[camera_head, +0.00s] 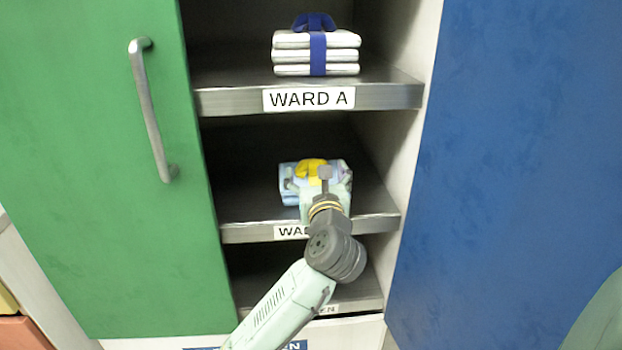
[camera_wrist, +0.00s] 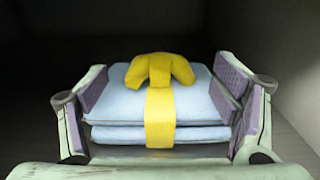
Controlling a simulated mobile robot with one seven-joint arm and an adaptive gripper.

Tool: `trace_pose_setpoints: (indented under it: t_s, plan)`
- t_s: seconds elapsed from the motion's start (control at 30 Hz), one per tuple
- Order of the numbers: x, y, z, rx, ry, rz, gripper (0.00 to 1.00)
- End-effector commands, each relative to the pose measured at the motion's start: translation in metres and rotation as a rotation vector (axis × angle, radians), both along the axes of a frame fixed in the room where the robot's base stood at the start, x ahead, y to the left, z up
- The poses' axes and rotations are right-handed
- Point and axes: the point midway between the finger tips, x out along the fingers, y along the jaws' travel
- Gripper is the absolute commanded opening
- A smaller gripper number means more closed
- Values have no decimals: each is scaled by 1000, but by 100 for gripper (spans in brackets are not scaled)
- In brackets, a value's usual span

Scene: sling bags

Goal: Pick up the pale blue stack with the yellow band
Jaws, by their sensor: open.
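The pale blue stack (camera_wrist: 195,108) lies flat, its folded layers bound by a yellow band (camera_wrist: 160,118) with a knot on top. In the head view the stack (camera_head: 288,190) sits on the middle shelf, partly hidden behind my gripper and wrist. In the wrist view my gripper (camera_wrist: 160,105) is open, with one padded finger on the left and one on the right of the stack. The fingers reach along its sides. I cannot tell whether either pad touches it.
A white stack (camera_head: 290,57) with a blue band lies on the upper shelf (camera_head: 225,100), labelled WARD A. A green door (camera_head: 95,180) with a metal handle (camera_head: 149,110) stands left of the opening. A blue panel (camera_head: 510,170) stands right. Dark space surrounds the pale blue stack.

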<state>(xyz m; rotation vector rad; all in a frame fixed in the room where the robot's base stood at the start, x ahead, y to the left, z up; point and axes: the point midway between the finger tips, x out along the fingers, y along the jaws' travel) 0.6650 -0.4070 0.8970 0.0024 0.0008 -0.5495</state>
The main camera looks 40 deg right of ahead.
Motion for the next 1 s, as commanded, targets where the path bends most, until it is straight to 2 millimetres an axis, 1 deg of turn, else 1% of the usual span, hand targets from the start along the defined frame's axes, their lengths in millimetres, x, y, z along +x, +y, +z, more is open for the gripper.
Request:
trace_pose_setpoints:
  t_s: [0.17, 0.3, 0.4, 0.5, 0.7, 1.0]
  plan:
    - [14, -9, 2, 0, 1, 0, 82]
    - [32, -21, 2, 0, 1, 0, 82]
    - [42, -27, 1, 0, 1, 0, 82]
    - [46, -30, 1, -2, 0, -1, 82]
    - [46, -30, 0, -3, -1, -1, 82]
    - [46, -30, 1, -3, -1, -1, 62]
